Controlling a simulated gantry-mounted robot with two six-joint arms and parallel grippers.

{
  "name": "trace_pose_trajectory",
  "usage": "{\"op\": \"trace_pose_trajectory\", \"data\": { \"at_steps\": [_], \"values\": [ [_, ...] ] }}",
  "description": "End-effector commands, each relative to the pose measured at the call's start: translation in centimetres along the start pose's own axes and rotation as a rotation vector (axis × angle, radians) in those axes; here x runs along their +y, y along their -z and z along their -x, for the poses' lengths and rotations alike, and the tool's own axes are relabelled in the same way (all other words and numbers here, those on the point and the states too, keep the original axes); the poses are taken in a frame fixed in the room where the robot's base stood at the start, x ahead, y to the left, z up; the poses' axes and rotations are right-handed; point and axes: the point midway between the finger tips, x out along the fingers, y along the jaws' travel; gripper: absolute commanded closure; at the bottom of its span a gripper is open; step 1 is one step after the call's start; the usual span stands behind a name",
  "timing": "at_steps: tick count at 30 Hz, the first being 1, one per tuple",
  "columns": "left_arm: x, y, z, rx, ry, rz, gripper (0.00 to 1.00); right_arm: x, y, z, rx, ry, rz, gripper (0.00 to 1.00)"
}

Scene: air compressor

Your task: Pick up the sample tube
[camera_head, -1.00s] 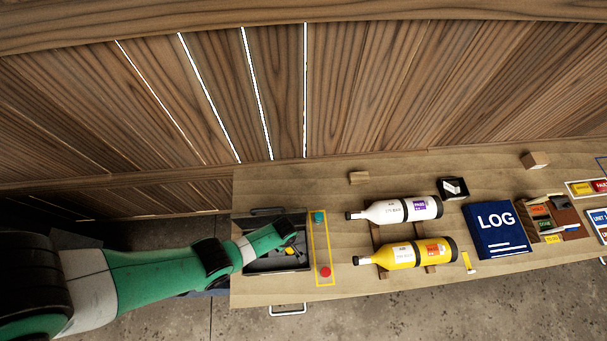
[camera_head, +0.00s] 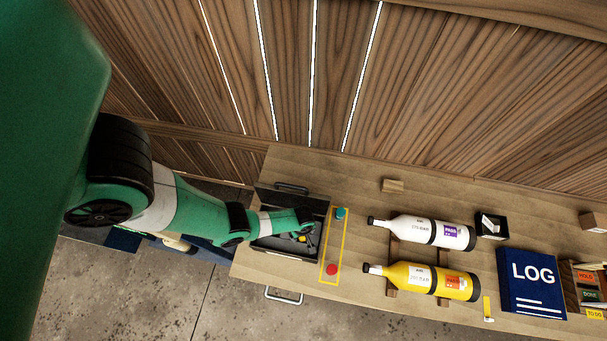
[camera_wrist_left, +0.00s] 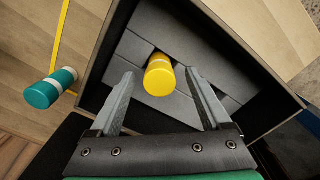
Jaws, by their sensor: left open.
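A yellow tube (camera_wrist_left: 159,75) with a pale band stands in grey foam inside a dark open case (camera_head: 285,252). My left gripper (camera_wrist_left: 160,82) is open over the case, its two fingertips on either side of the yellow tube with gaps to it. In the head view the wrist of my left arm hides most of the case's inside. A teal tube with a white band (camera_wrist_left: 52,88) is outside the case, in the yellow outline; it also shows in the head view (camera_head: 340,213). A red tube (camera_head: 332,269) is at that outline's near end. My right gripper is not in view.
The case's walls surround the foam closely. To the right lie a white bottle (camera_head: 432,232) and a yellow bottle (camera_head: 425,282) on wooden rests. Beyond them are a blue LOG book (camera_head: 531,280) and a small black box (camera_head: 492,225). A wooden block (camera_head: 393,186) sits at the back.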

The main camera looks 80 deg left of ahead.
Motion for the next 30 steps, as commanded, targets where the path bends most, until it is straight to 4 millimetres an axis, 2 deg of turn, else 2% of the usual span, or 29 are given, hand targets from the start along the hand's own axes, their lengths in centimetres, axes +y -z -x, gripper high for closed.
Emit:
{"op": "trace_pose_trajectory", "data": {
  "at_steps": [1, 8, 22, 30],
  "values": [
    [0.04, 0.0, -1.01, 0.0, 0.0, 0.0, 0.19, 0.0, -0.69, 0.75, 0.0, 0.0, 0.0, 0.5],
    [0.05, 0.0, -0.68, 0.0, -0.001, 0.0, 0.19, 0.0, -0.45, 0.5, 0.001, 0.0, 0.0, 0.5],
    [0.05, 0.0, -0.68, 0.0, 0.0, 0.0, 1.0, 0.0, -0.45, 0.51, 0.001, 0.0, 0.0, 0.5],
    [0.06, 0.0, -0.62, 0.0, -0.001, 0.0, 1.0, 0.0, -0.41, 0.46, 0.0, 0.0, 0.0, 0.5]
  ]
}}
